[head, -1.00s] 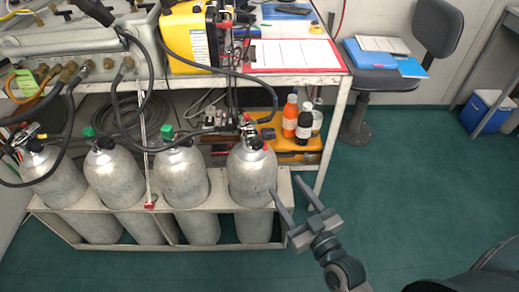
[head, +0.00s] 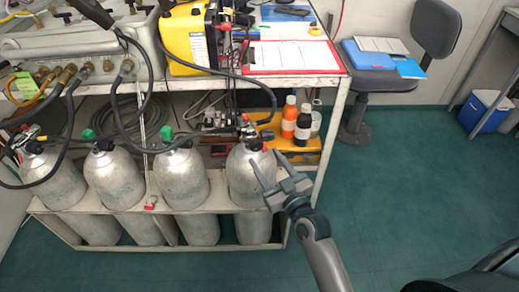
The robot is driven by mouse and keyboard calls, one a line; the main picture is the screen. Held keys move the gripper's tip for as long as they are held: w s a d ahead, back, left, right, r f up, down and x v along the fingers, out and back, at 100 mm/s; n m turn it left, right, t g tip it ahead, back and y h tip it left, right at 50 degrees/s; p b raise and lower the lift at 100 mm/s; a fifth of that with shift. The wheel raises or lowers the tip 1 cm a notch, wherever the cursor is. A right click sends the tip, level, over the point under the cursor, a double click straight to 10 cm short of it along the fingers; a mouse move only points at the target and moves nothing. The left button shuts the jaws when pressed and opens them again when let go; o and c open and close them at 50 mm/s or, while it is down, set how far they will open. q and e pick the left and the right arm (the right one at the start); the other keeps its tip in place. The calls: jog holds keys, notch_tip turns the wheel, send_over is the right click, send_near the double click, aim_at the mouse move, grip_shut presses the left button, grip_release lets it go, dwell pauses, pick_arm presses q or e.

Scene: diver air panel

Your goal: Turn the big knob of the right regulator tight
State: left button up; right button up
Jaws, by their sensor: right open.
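The right regulator (head: 247,131) sits on top of the rightmost grey cylinder (head: 243,181). The fingertips are at the cylinder's right shoulder, just below the regulator in the picture. I cannot tell whether they touch the cylinder. My left gripper is not in view.
Several cylinders stand in a white rack (head: 180,209) under a bench. A black hose (head: 266,87) loops down near the right regulator. An orange bottle (head: 289,116) and a dark bottle (head: 304,126) stand behind it at the right.

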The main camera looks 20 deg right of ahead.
aim_at(258, 148)
jog(key=shift+w+a, duration=0.2)
jog(key=shift+w, duration=1.1)
jog(key=shift+w+a, duration=0.15)
jog(key=shift+w, duration=1.1)
jog(key=c, duration=1.1)
